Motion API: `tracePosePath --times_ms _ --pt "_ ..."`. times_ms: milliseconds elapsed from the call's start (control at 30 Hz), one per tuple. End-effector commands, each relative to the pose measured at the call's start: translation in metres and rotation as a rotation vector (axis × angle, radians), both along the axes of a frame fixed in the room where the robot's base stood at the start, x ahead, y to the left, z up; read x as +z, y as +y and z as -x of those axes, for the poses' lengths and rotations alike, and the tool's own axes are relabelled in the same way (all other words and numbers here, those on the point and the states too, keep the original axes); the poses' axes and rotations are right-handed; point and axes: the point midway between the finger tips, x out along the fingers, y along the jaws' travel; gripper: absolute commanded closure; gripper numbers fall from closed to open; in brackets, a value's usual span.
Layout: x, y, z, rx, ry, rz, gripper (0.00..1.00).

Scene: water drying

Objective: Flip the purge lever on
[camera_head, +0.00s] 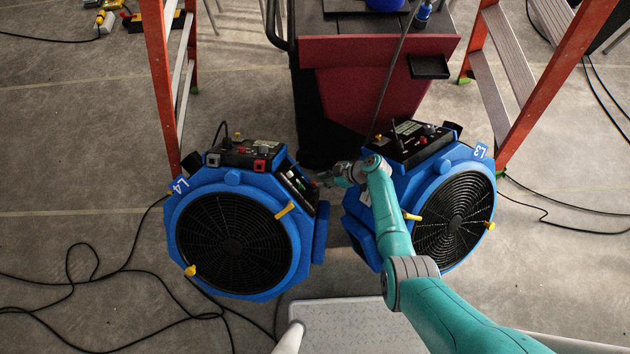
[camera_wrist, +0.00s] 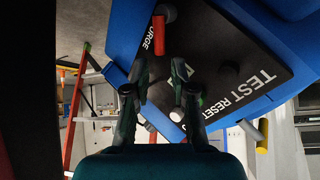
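The purge lever (camera_wrist: 158,35) is a short red-orange bar on a black panel (camera_wrist: 205,45) in the wrist view. White lettering beside it reads "URGE", with its start cut off; "TEST" and "RESET" stand further right. My gripper (camera_wrist: 163,78) is open, with a gap between its dark fingers. The lever appears just beyond the fingertips, near the line of the gap; I see no contact. In the head view my gripper (camera_head: 324,178) is at the right side of the blue fan L4 (camera_head: 178,250), by its side panel (camera_head: 297,186). The lever is too small to make out there.
A second blue fan, L3 (camera_head: 483,182), stands close on the right, and my arm passes over it. A red-fronted cart (camera_head: 345,95) stands behind, between orange ladders (camera_head: 157,75) (camera_head: 560,85). Black cables (camera_head: 95,275) lie on the floor at left.

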Motion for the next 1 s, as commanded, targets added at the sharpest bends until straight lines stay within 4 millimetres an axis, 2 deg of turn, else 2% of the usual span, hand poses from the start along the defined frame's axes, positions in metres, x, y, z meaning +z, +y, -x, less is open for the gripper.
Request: tracePosePath --times_ms 133,400,900,1000 --pt "-0.013 0.014 -0.003 0.001 0.002 -0.001 0.75" --pt "-0.028 0.028 -0.006 0.000 0.000 0.000 0.75" --pt "-0.033 0.033 -0.007 -0.001 -0.001 0.000 0.75" --pt "-0.033 0.033 -0.007 -0.001 0.000 0.001 1.00"
